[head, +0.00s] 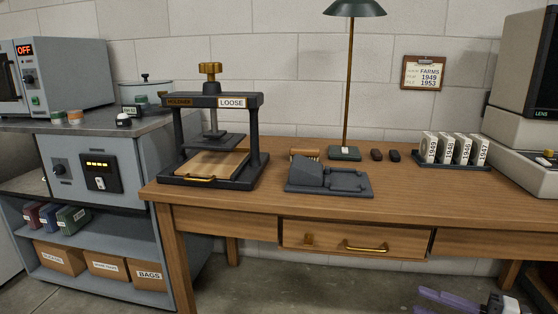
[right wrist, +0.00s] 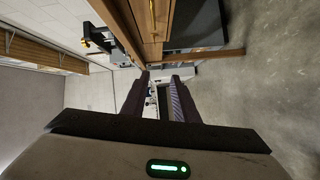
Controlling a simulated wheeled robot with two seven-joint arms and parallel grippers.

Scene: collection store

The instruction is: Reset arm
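My right gripper (head: 420,300) shows at the bottom right edge of the head view, low in front of the wooden table (head: 400,200) and below its top. Its purple fingers point left, and the rest of the arm is mostly cut off by the frame. In the right wrist view the two dark fingers of the right gripper (right wrist: 161,82) stand apart with a gap between them, and nothing is held. My left gripper is in neither view.
On the table stand a press (head: 212,125) labelled LOOSE, a dark grey device (head: 328,178), a lamp (head: 350,80) and a rack of numbered cards (head: 455,150). The table drawer (head: 356,240) has a brass handle. A grey cabinet (head: 100,170) stands left. Floor in front is clear.

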